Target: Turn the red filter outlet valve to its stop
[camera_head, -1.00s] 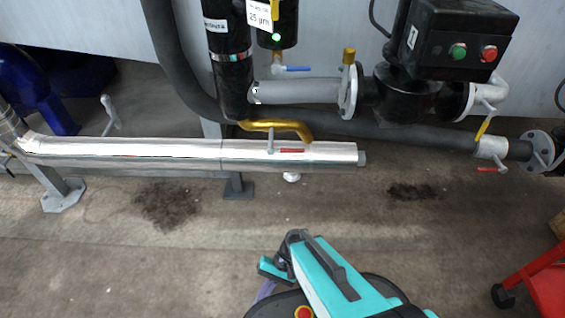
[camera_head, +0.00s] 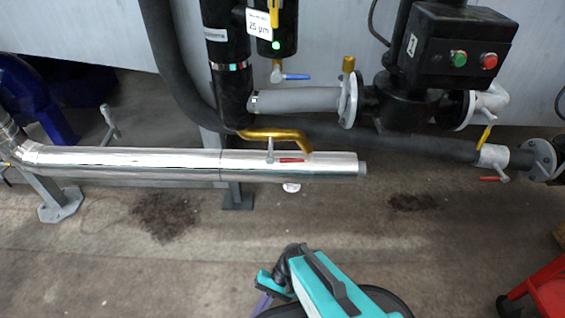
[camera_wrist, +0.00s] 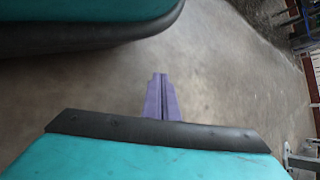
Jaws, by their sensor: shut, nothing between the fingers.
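A red lever handle (camera_head: 291,160) sits on a small valve on the shiny silver pipe (camera_head: 130,160), just below a yellow bent pipe (camera_head: 275,134). A second red lever handle (camera_head: 490,179) hangs under the grey pipe at the right. I cannot read a label on either one. My gripper (camera_head: 262,304) is low in the head view, well below and in front of the silver pipe, far from both handles. In the wrist view its purple fingers (camera_wrist: 160,77) are together and empty, over bare floor. No valve is clear in the wrist view.
Black filter housings (camera_head: 228,60) stand above the silver pipe, with a blue-handled valve (camera_head: 291,76). A black box with green and red buttons (camera_head: 455,48) is at the upper right. A red cart (camera_head: 540,292) stands at the lower right. The floor (camera_head: 340,215) before the pipe is clear.

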